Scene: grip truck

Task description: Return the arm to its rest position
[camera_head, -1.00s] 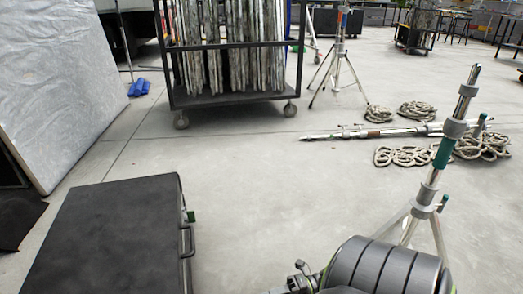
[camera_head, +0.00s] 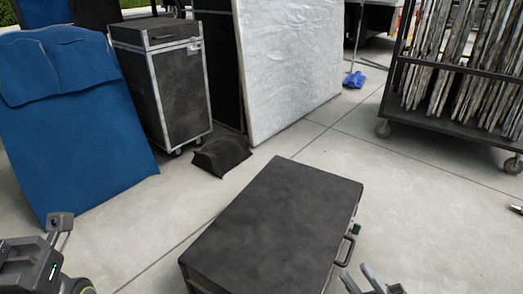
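My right gripper (camera_head: 356,271) shows at the bottom edge, right of centre. Its two grey fingers stand apart with nothing between them, just right of a black case near its handle. My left gripper (camera_head: 60,224) shows at the lower left, over the pale floor in front of a blue padded cover. Its finger gap is hard to make out, and no object shows in it. Most of both arms is out of the picture.
The black case (camera_head: 275,228) lies in front of me. Behind are the blue cover (camera_head: 70,120), a wheeled road case (camera_head: 165,85), a silvery panel (camera_head: 290,65), a black bag (camera_head: 221,153) and a wheeled rack (camera_head: 450,120). The floor (camera_head: 440,220) at right is mostly clear.

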